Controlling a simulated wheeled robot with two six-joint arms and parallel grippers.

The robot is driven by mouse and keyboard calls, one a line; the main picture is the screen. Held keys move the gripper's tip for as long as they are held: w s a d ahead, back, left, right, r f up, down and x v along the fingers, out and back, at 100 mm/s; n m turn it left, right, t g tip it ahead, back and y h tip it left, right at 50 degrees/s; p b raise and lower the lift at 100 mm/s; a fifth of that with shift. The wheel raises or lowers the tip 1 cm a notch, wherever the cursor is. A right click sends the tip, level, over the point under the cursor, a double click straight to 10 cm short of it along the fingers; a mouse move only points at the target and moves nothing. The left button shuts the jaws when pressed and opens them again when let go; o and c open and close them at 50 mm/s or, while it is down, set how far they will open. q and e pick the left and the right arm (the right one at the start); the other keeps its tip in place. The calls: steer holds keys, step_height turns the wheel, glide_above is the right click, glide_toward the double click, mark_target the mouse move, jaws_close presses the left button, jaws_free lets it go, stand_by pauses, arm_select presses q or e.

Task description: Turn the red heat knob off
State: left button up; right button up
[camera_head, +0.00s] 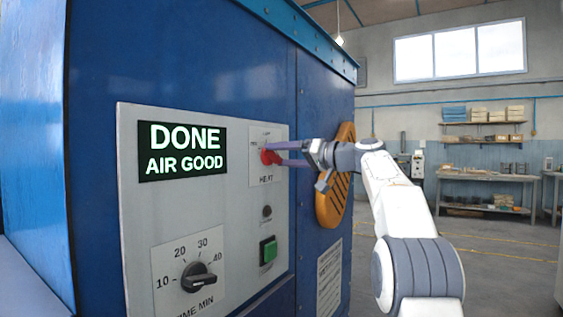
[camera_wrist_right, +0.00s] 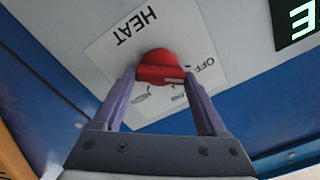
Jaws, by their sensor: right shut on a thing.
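The red heat knob (camera_head: 267,156) is on the upper right of the grey control panel (camera_head: 135,200), over a white plate marked HEAT. In the right wrist view the red knob (camera_wrist_right: 159,66) sits between the tips of two purple fingers, with the OFF label (camera_wrist_right: 190,66) beside it. My right gripper (camera_head: 272,154) is shut on the knob, coming from the right. The fingers cover part of the dial plate, and I cannot read exactly which mark the knob points to. My left gripper is in neither view.
The display (camera_head: 183,151) reads DONE, AIR GOOD. Below the knob are a small dark round part (camera_head: 267,211) and a green button (camera_head: 268,251). A black time knob (camera_head: 199,277) is at lower left. An orange slotted part (camera_head: 333,205) stands on the cabinet's side, behind my gripper.

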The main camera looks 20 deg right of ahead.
steer(key=shift+f+n, duration=0.1)
steer(key=shift+n, duration=0.5)
steer(key=o, duration=1.3)
steer(key=b+v, duration=0.3)
steer(key=v, duration=0.7)
steer(key=shift+s, duration=0.2)
steer(key=shift+d, duration=0.15)
